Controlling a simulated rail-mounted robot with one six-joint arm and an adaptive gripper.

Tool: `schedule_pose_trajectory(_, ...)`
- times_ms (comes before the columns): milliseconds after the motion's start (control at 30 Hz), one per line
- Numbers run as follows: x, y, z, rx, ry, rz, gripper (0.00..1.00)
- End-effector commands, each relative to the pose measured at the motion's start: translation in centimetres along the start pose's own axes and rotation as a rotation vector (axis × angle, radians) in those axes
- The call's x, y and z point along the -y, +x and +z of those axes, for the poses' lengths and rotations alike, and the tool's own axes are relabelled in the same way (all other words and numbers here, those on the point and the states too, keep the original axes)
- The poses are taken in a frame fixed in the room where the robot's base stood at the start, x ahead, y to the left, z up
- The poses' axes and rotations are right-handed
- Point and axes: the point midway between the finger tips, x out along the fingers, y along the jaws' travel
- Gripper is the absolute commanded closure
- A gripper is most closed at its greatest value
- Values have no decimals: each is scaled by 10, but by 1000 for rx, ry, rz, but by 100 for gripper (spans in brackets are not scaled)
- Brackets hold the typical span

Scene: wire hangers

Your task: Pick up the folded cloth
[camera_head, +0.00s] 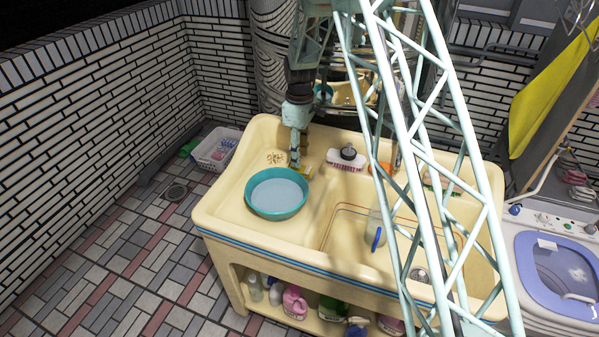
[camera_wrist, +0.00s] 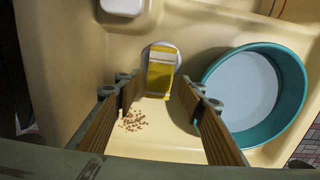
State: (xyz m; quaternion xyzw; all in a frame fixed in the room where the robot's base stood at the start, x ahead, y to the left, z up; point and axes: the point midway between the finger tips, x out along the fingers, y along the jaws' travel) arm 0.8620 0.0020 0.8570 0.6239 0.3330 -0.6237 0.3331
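A small yellow folded cloth (camera_wrist: 160,75) with a pale band lies on a round whitish piece on the cream sink top. In the head view the cloth (camera_head: 304,172) shows as a small yellow patch beside my gripper (camera_head: 295,158). In the wrist view my gripper (camera_wrist: 157,88) is open, with its two wood-coloured fingers spread wide. The cloth appears between and beyond the fingertips, with nothing held. The gap in height between fingers and cloth is hard to tell.
A teal basin (camera_head: 277,194) with pale contents stands close on the right in the wrist view (camera_wrist: 295,85). Brown crumbs (camera_wrist: 132,121) lie near the left finger. A brush (camera_head: 346,159) lies behind on the sink top (camera_head: 225,205). A washing machine (camera_head: 555,265) stands at right.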

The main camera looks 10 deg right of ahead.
Motion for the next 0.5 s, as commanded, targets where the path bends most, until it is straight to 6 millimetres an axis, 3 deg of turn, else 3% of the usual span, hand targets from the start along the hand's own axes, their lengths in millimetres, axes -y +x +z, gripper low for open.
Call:
schedule_pose_trajectory(267, 0, 0, 0, 0, 0, 0, 64)
schedule_pose_trajectory(500, 1, 15, 0, 1, 0, -2, 64)
